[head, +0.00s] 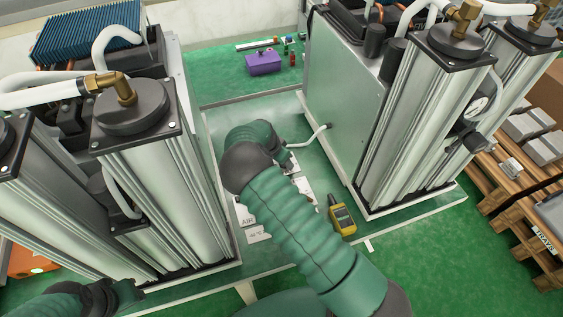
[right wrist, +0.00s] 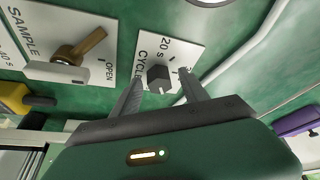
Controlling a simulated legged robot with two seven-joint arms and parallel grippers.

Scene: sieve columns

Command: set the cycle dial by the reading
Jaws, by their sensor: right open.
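The cycle dial (right wrist: 158,78) is a dark grey knob on a white plate marked CYCLE (right wrist: 177,45), with "20 s" legible beside it. Its setting is unclear to me. My right gripper (right wrist: 161,80) is open, its two fingers on either side of the knob; I cannot tell whether they touch it. In the head view my right arm hides the dial. A yellow handheld meter (head: 342,215) lies on the base, its reading too small to read. A round gauge (head: 478,106) is on the right column unit, also unreadable. Only part of my left arm shows at the lower left.
A brass valve handle (right wrist: 80,48) on the SAMPLE plate is close left of the dial. A white hose (right wrist: 235,55) runs to its right. Tall column units (head: 150,170) (head: 420,130) flank the work area.

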